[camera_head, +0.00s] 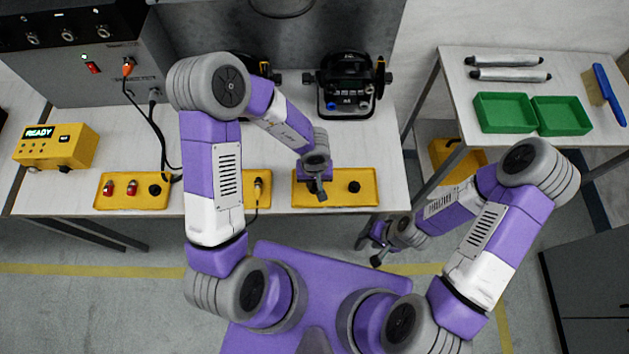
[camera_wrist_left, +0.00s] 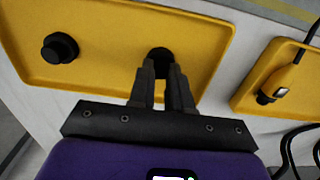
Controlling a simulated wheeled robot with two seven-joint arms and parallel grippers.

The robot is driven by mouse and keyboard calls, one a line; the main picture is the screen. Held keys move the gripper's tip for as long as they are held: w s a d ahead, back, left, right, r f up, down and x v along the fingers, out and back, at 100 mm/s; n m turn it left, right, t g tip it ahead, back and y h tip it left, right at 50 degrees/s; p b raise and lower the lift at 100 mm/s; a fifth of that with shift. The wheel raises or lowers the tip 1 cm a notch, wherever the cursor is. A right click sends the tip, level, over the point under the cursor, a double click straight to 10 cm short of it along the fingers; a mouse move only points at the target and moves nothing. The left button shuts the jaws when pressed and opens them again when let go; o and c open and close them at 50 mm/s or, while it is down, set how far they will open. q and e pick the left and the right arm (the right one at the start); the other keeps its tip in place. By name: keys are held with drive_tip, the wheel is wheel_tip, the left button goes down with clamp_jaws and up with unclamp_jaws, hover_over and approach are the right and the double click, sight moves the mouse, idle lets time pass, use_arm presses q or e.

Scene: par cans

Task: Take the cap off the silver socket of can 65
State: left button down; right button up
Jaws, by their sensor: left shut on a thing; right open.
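The can (camera_head: 348,75), a black lamp that seems to be marked 65, stands at the back of the table. Small sockets show low on its front, one blue and one pale or silver. Whether a cap sits on the silver one is too small to tell. My left gripper (camera_head: 319,190) is over the yellow tray (camera_head: 335,201) in front of the can. In the left wrist view its fingers (camera_wrist_left: 168,70) are shut on a black cap (camera_wrist_left: 161,55) at the tray. Another black cap (camera_head: 354,187) stands on that tray. My right gripper (camera_head: 369,252) is open and empty in front of the table.
A second black lamp (camera_head: 262,68) is partly hidden behind my left arm. More yellow trays (camera_head: 133,204) hold red and black parts and a cabled plug (camera_head: 258,185). A READY box (camera_head: 57,147) stands left. Green bins (camera_head: 504,112) are on the right table.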

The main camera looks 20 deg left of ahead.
sight(314, 185)
use_arm(q)
drive_tip(key=c, duration=1)
unclamp_jaws()
wheel_tip(314, 185, up, 8)
drive_tip(key=p, duration=0.4)
drive_tip(key=shift+f, duration=0.15)
